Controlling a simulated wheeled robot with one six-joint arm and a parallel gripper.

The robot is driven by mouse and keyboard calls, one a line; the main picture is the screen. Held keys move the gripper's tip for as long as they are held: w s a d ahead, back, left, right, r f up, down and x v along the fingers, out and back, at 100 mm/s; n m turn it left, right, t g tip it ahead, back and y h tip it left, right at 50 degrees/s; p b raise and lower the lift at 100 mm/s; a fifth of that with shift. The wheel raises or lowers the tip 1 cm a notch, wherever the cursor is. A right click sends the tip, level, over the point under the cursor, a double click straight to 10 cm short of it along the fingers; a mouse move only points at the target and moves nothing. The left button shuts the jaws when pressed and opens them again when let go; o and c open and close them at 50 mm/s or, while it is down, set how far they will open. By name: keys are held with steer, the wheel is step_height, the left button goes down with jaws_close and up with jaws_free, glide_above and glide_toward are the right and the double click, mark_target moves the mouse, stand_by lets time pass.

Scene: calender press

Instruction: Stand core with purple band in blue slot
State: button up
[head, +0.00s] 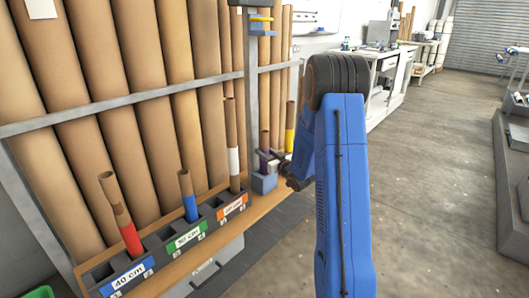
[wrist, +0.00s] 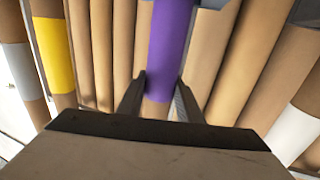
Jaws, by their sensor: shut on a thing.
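The core with the purple band (wrist: 170,45) stands between the two fingers of my gripper (wrist: 159,82) in the wrist view, and the fingers are shut on it. In the head view the core (head: 264,141) is small, beside a grey-blue holder (head: 264,184); its lower end is hidden, so I cannot tell whether it touches the holder. My blue arm hides part of the gripper there. The blue slot is the section with the blue "40 cm" label (head: 128,279) at the rack's near left end. An opening shows there, and a red-banded core (head: 130,237) leans at its right side.
A blue-banded core (head: 190,206) stands by the green label (head: 186,240), and a white-banded core (head: 233,160) by the orange label (head: 232,207). A yellow-banded core (head: 290,138) is near the holder. Tall brown tubes line the back.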

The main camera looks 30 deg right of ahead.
steer(key=shift+f, duration=0.3)
steer(key=o, duration=1.1)
steer(key=shift+o, duration=0.2)
steer(key=shift+s, duration=0.1)
steer(key=s+d, duration=0.1)
steer(key=s, duration=1.6)
steer(key=shift+d, duration=0.25)
steer(key=shift+s, duration=0.1)
